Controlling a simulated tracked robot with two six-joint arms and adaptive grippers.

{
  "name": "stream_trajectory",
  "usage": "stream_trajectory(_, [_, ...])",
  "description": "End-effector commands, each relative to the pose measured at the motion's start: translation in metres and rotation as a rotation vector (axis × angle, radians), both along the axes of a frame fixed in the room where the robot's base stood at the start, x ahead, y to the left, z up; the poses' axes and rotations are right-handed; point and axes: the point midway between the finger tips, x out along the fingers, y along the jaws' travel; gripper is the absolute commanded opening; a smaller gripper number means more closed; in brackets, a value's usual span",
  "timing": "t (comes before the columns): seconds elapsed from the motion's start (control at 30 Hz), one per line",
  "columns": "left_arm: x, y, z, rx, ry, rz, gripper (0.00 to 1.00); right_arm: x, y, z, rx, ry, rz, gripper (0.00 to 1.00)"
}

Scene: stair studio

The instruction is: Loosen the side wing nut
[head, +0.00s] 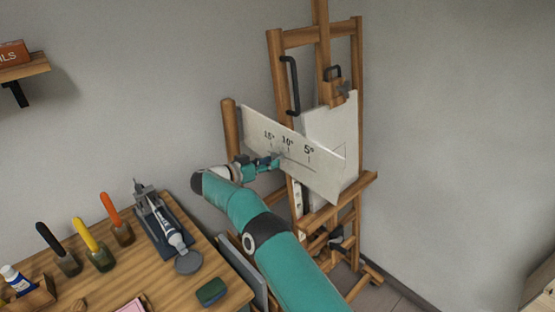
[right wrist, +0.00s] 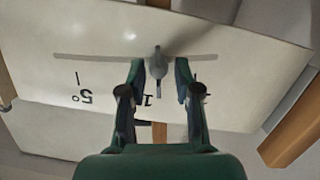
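The grey wing nut (right wrist: 157,63) sits on a pale panel with a printed angle scale (head: 318,172), at the side of a wooden easel (head: 275,75). My right gripper (head: 275,161) is at the face of this panel in the head view. In the right wrist view its two fingers (right wrist: 159,76) stand apart, one on each side of the wing nut. A gap shows beside the nut, so the fingers do not look closed on it. In the head view the gripper mostly hides the nut. My left gripper is not in view.
A white canvas (head: 334,130) stands on the easel behind the scale panel. A black handle (head: 291,86) is on the easel's left upright.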

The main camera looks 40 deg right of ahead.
Motion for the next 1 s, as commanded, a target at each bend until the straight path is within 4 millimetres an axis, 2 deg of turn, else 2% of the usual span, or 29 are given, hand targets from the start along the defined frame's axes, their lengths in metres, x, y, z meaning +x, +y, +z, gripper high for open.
stream_trajectory(0.37, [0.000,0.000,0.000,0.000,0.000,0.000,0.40,0.000,0.004,0.003,-0.003,-0.004,0.000,0.33])
stream_trajectory(0.83, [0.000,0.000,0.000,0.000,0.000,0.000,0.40,-0.004,0.048,0.003,-0.004,-0.005,0.000,0.33])
stream_trajectory(1.0, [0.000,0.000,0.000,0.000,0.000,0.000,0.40,-0.005,0.058,0.003,-0.003,-0.005,-0.001,0.33])
